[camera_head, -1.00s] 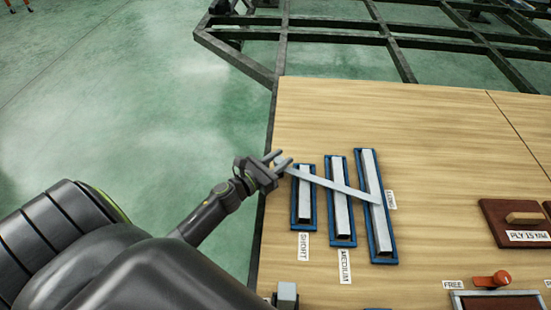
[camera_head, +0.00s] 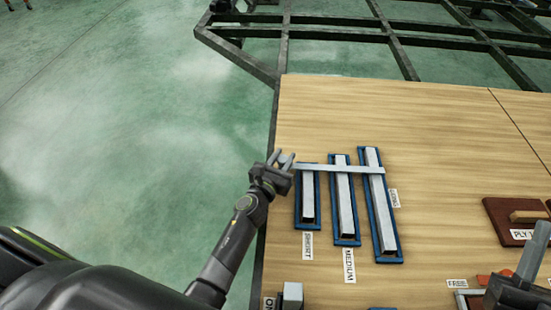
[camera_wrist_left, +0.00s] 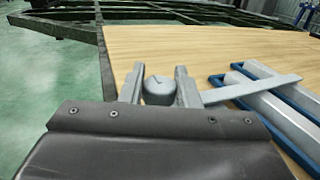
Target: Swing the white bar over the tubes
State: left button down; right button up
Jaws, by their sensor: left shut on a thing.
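The white bar (camera_head: 328,168) lies nearly level across the far ends of three pale tubes in blue trays: short (camera_head: 308,205), medium (camera_head: 346,205) and long (camera_head: 379,205). Its right end reaches the long tube. My left gripper (camera_head: 281,160) is at the bar's left end, beyond the short tray. In the left wrist view a round grey knob (camera_wrist_left: 159,91) sits between its fingers, and the bar (camera_wrist_left: 250,89) runs right from there. The gripper is shut on this knob. My right gripper (camera_head: 522,280) shows partly at the lower right; its jaw state is unclear.
Labels SHORT, MEDIUM and LONG lie by the trays. A brown block with a wooden handle (camera_head: 528,216) is at the right. A small grey block (camera_head: 291,296) stands at the front. A dark metal frame (camera_head: 350,34) lies beyond the table, whose far half is clear.

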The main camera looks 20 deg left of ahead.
pick_arm(q)
jog(key=shift+f, duration=0.1)
jog(key=c, duration=1.1)
grip_release()
